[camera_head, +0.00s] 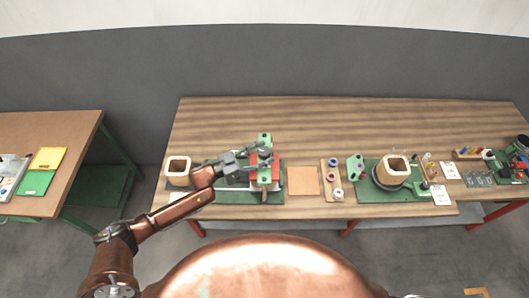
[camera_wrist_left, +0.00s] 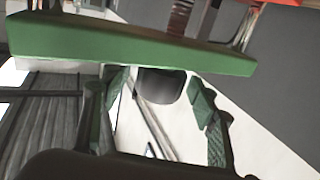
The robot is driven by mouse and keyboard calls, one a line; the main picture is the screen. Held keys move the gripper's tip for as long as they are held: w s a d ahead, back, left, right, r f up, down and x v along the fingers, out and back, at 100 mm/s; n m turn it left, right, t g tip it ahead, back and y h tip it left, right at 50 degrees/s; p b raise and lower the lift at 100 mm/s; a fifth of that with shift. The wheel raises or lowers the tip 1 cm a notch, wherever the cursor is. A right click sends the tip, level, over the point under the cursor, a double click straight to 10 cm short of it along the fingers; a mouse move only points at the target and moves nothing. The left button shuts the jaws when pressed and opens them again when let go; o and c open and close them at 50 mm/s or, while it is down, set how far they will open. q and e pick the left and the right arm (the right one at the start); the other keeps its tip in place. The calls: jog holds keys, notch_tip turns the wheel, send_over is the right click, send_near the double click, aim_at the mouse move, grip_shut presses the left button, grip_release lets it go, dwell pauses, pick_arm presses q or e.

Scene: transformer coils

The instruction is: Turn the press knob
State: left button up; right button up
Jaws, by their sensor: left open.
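The press (camera_head: 265,178), with green and red parts, stands on a green mat on the wooden table. My left gripper (camera_head: 258,151) reaches in from the left, its fingers close against the press's upper part. In the left wrist view a green bar (camera_wrist_left: 130,42) of the press crosses the top. Below it, a dark round part (camera_wrist_left: 160,86), which looks like the press knob, shows between the spread fingers of my left gripper (camera_wrist_left: 165,105). I cannot tell whether the fingers touch it. The knob is too small to make out in the head view. My right gripper is not in view.
A square cream coil (camera_head: 178,167) stands left of the press. A tan square sheet (camera_head: 303,181) and a wooden tray (camera_head: 331,187) with rolls lie to the right. Another coil (camera_head: 395,166) stands further right. A side table (camera_head: 65,131) is at the left.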

pick_arm(q)
jog(key=v, duration=1.1)
jog(key=shift+a, duration=0.15)
jog(key=shift+s, duration=0.1)
